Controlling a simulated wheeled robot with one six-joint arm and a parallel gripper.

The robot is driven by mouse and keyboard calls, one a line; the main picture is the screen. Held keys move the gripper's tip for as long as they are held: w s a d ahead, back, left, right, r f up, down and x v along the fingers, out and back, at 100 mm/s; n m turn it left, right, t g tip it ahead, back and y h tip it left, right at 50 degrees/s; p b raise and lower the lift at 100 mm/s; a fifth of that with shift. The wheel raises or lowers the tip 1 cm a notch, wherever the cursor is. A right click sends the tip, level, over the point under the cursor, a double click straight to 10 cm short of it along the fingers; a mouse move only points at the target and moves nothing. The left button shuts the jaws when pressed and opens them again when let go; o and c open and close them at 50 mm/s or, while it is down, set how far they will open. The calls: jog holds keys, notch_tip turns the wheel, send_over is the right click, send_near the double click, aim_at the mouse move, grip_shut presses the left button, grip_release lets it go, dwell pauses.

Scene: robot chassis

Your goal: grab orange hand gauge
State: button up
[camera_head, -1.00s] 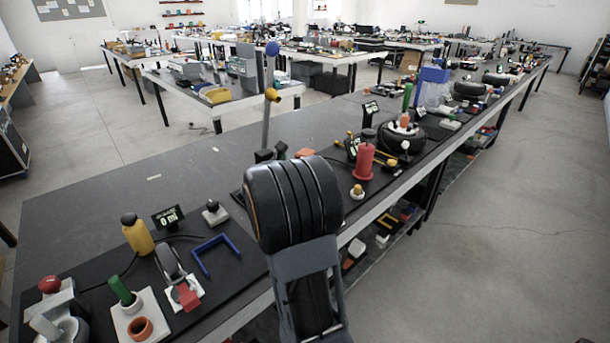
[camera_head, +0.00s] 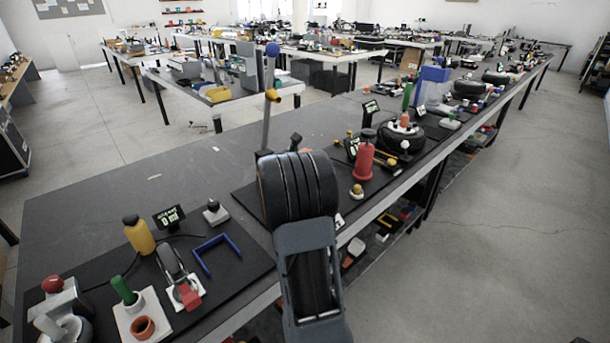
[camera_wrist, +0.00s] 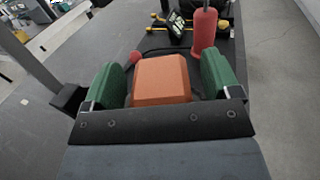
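An orange block-shaped thing (camera_wrist: 161,80), which I take to be the orange hand gauge, shows in the wrist view between the two green fingers of my gripper (camera_wrist: 161,66). A narrow gap shows on each side of it, so the fingers are open around it and not visibly touching it. Its lower part is hidden behind the dark gripper body. In the head view my arm hides both the orange thing and the fingers.
A red cylinder (camera_head: 365,160) stands beyond to the right, with a small yellow-topped knob (camera_head: 356,191) near it. A grey post with a blue ball (camera_head: 272,48) rises behind my arm.

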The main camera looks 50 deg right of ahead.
grip_shut()
dwell(0.6)
jog(key=shift+r, duration=0.1)
